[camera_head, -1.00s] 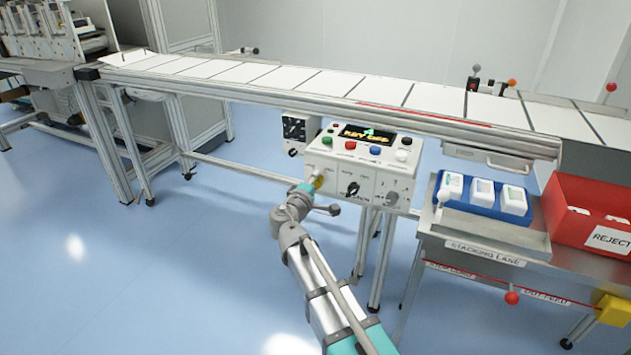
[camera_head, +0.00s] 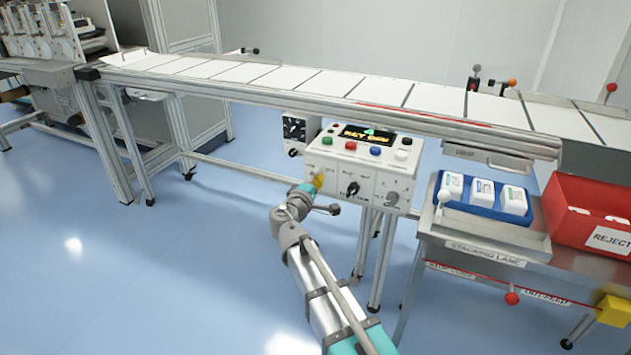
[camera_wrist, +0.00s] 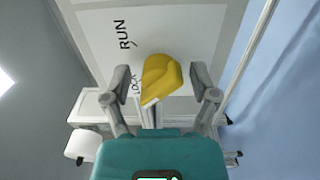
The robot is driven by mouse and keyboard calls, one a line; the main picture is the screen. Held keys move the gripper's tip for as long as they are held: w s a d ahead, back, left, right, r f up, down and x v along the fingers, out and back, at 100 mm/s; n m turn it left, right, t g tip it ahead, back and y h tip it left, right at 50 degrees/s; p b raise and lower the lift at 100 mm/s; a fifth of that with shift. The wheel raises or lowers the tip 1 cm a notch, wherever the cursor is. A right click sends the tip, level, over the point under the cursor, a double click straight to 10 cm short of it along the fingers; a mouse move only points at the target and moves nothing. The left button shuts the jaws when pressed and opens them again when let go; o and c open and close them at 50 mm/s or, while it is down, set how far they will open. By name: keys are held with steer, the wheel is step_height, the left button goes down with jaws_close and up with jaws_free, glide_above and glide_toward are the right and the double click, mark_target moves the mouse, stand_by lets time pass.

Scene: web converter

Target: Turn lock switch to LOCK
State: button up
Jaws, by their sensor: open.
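The lock switch is a yellow knob (camera_wrist: 160,78) on the pale front of the control box, with RUN and LOCK printed beside it in the wrist view. In the head view the yellow knob (camera_head: 319,181) is at the box's left end, partly hidden by my gripper (camera_head: 312,187). In the wrist view my gripper (camera_wrist: 167,88) is open, with one finger on each side of the knob. I cannot tell whether either finger touches it. The knob's ridge points roughly toward the LOCK label (camera_wrist: 135,85), away from RUN (camera_wrist: 124,35), but its exact setting is unclear.
The control box (camera_head: 375,161) carries several coloured buttons, a display and more switches. The conveyor (camera_head: 300,85) runs above and behind it. A blue tray (camera_head: 480,207) with white bottles and a red reject bin (camera_head: 588,200) stand to the right. The floor at left is open.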

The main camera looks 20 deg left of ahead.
steer(key=s, duration=1.2)
steer(key=shift+a, duration=0.45)
steer(key=shift+s, duration=0.1)
